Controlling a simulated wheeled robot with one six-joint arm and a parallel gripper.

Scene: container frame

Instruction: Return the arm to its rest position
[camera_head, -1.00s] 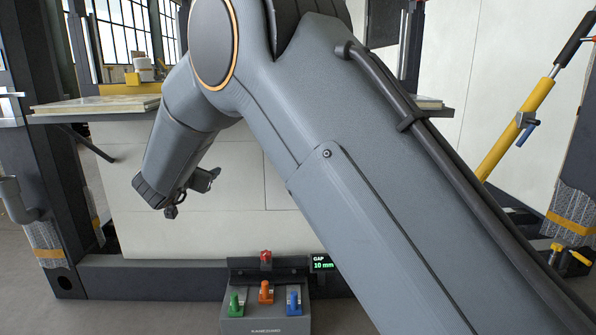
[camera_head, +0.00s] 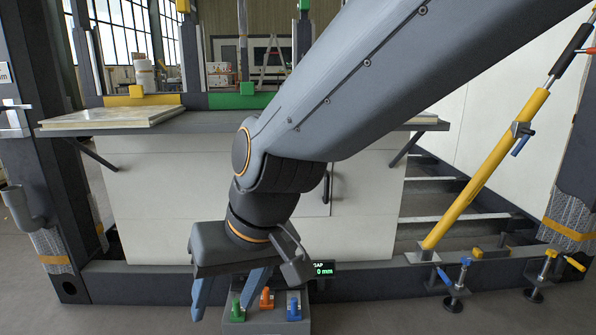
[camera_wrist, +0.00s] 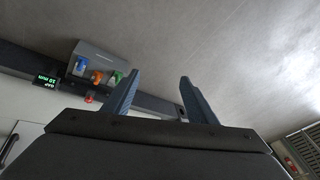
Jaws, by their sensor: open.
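My gripper (camera_head: 228,294) hangs at the end of my arm, pointing down in front of the white panel, just left of the control box. Its two blue-grey fingers are apart with nothing between them. In the wrist view the fingers of my gripper (camera_wrist: 158,92) also stand apart and empty. My arm reaches in from the upper right and bends at the wrist, hiding part of the panel and shelf. The box's red knob is hidden in the head view but shows in the wrist view.
The control box (camera_head: 262,327) has green, orange and blue levers close to my gripper. A shelf (camera_head: 215,124) runs above the white panel (camera_head: 150,190). A yellow strut (camera_head: 485,170) and clamps (camera_head: 462,275) stand at the right. Grey floor (camera_wrist: 230,45) is open in front.

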